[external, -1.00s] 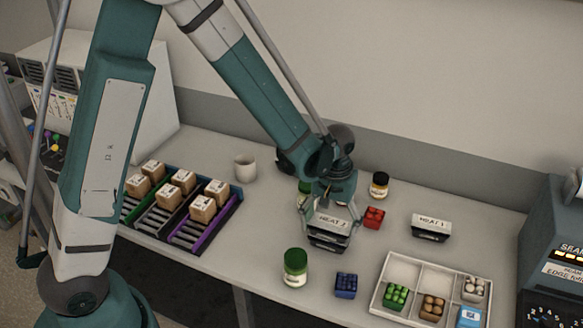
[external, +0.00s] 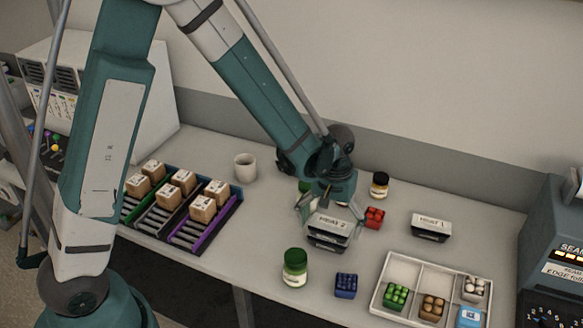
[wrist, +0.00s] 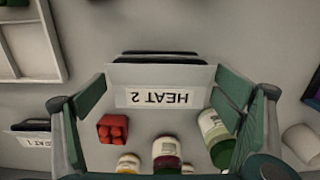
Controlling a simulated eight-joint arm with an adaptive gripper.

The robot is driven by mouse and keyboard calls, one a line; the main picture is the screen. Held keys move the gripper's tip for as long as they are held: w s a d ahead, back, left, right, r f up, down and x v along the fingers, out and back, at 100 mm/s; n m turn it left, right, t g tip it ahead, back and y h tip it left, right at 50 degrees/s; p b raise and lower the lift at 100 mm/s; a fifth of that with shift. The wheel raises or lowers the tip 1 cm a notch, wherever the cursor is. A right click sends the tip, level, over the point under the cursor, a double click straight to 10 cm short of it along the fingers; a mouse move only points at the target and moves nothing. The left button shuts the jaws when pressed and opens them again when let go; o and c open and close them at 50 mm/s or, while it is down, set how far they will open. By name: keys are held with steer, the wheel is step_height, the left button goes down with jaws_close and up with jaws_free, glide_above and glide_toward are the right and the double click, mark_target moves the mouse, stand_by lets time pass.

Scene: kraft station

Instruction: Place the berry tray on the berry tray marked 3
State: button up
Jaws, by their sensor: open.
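A black tray with a white HEAT 2 label (external: 328,226) stands on the table below my gripper (external: 328,208). Dark edges beneath it look like a second tray (external: 322,246) in a stack, but I cannot read any label there. In the wrist view the HEAT 2 tray (wrist: 160,84) sits between my spread fingers, with two dark rims behind its label. My gripper (wrist: 162,100) is open around it. Another black tray marked HEAT 1 (external: 431,231) stands apart to the right; it also shows in the wrist view (wrist: 32,130). No label with a 3 is readable.
A red berry box (external: 374,217) stands close right of the gripper. A green-lidded jar (external: 295,267) and a blue berry box (external: 346,285) are in front. A divided white tray (external: 403,266) holds berry boxes at right. Cartons on racks (external: 203,208) and a white cup (external: 245,167) are left.

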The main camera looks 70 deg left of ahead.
mark_target(330, 227)
step_height(330, 227, up, 12)
stand_by(0.9)
stand_by(0.6)
steer(key=s+d+r+m+t, duration=0.35)
steer(key=s+d+r, duration=0.55)
steer(key=r, duration=0.4)
steer(key=s+d+r+m+t, duration=0.2)
steer(key=s+d, duration=0.2)
steer(key=s, duration=0.3)
steer(key=s+d+r+m+t, duration=0.1)
steer(key=s+d+r+m, duration=0.1)
steer(key=s, duration=0.4)
steer(key=shift+s+d+r+m+t, duration=0.4)
steer(key=shift+d+m, duration=0.35)
steer(key=shift+d, duration=0.25)
